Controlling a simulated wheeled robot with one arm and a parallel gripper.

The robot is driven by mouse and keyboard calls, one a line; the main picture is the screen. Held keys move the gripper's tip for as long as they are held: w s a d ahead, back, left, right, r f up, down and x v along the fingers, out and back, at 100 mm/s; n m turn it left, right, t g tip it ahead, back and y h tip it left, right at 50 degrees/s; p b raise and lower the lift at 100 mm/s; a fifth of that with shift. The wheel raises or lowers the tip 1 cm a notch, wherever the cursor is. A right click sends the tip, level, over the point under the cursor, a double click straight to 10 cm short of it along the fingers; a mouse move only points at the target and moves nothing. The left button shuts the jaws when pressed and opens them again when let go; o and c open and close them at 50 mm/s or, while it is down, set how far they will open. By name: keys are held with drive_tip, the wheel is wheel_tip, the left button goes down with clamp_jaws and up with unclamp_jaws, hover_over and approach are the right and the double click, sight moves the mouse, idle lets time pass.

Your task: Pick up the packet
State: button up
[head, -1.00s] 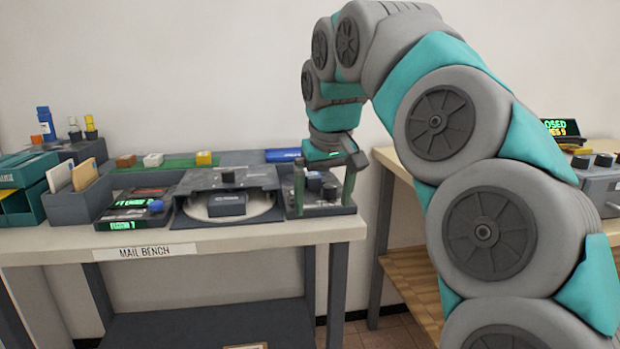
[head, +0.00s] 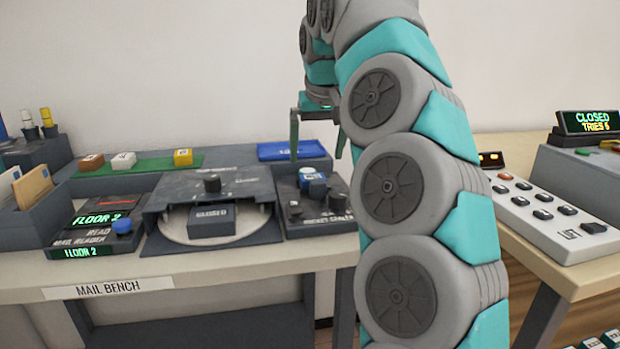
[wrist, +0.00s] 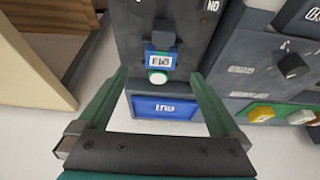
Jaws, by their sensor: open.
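A small blue and green packet with a white barcode label (wrist: 159,60) sits on the dark sealer unit (head: 322,221) at the right end of the mail bench. In the head view it seems to be the blue piece (head: 312,178) on top of the unit. My gripper (head: 317,157) hangs above and behind it, with fingers spread and nothing between them. In the wrist view my gripper (wrist: 158,74) has one finger on each side of the packet's line. A dark block partly covers the packet there. I cannot tell the exact height gap.
A blue tray (head: 290,151) lies behind the sealer. A dark machine with a round plate (head: 262,228) stands to its left, then a reader (head: 95,232). Coloured blocks sit on a green strip (head: 130,168). A keypad console (head: 555,222) stands on the right table.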

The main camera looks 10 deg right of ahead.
sight(313, 177)
drive_tip(key=shift+x, duration=3.55)
drive_tip(key=shift+a, duration=0.1)
drive_tip(key=shift+c, duration=0.2)
drive_tip(key=c, duration=1.4)
drive_tip(key=shift+r, duration=0.1)
drive_tip(key=shift+c, duration=0.2)
drive_tip(key=shift+r, duration=1.2)
drive_tip(key=shift+s+r, duration=0.1)
drive_tip(key=shift+r, duration=0.35)
drive_tip(key=s+d+r+b, duration=0.1)
drive_tip(key=s+d+b, duration=0.1)
drive_tip(key=s, duration=1.3)
drive_tip(key=shift+s+d+r+b, duration=0.25)
drive_tip(key=shift+s+d+b, duration=0.05)
drive_tip(key=shift+d, duration=0.2)
